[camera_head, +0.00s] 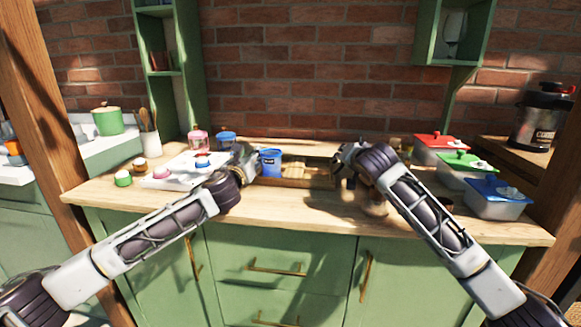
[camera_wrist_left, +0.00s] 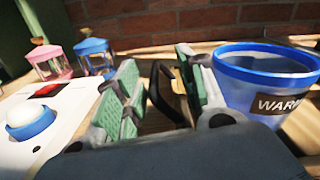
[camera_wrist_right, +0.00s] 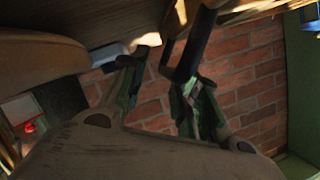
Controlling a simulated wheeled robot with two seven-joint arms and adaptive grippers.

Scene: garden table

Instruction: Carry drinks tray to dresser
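The wooden drinks tray (camera_head: 308,183) is at the middle of the green dresser's wooden top (camera_head: 290,208). A blue cup (camera_head: 270,161) marked with a dark label stands at its left end; it is large in the left wrist view (camera_wrist_left: 262,80). My left gripper (camera_head: 248,160) is at the tray's left end. In the left wrist view, its green-padded fingers are apart with a black handle (camera_wrist_left: 165,92) between them. My right gripper (camera_head: 343,168) is at the right end. In the right wrist view, its fingers are apart near another black handle (camera_wrist_right: 192,45). My grippers partly hide the tray.
A white board with coloured knobs (camera_head: 178,172) and pink (camera_head: 198,141) and blue jars (camera_head: 227,142) stand left. Containers with red (camera_head: 441,143), green (camera_head: 467,162) and blue lids (camera_head: 497,188) stand right. A brick wall (camera_head: 300,70) is behind. The front strip of the top is mostly clear.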

